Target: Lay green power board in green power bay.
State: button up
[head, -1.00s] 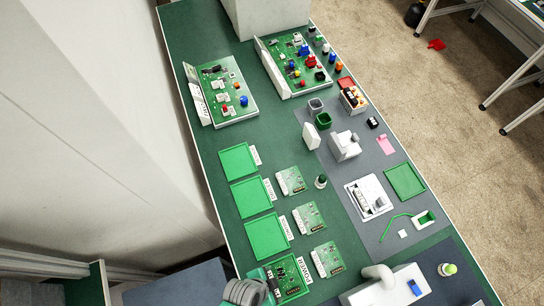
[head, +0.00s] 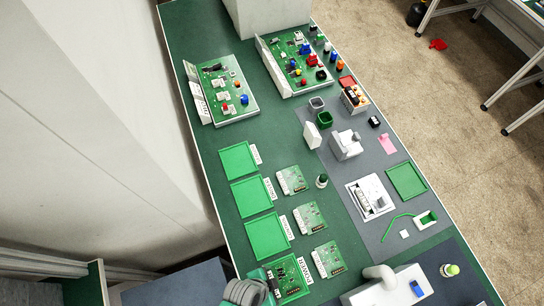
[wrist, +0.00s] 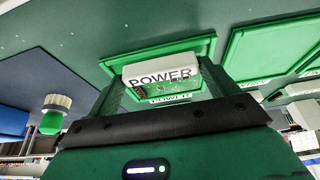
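The green power board (head: 289,281) is at the near end of the row of bays in the head view. In the wrist view its white block marked POWER (wrist: 160,74) lies between my fingers. My gripper (wrist: 163,84) appears shut on the board; the finger contact is partly hidden. The green power bay (wrist: 195,46) shows as a raised-rim tray behind and around the board, with its own POWER label (wrist: 170,99). I cannot tell whether the board touches the bay floor. In the head view my gripper (head: 262,286) is at the board's left side.
Three empty green bays (head: 268,236) run up the left side. Several other small boards (head: 310,217) lie to their right. A white device (head: 385,292) stands to the right of the power board.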

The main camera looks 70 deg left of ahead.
jog(key=shift+o, duration=1)
jog(key=v, duration=0.8)
jog(key=shift+p, duration=0.3)
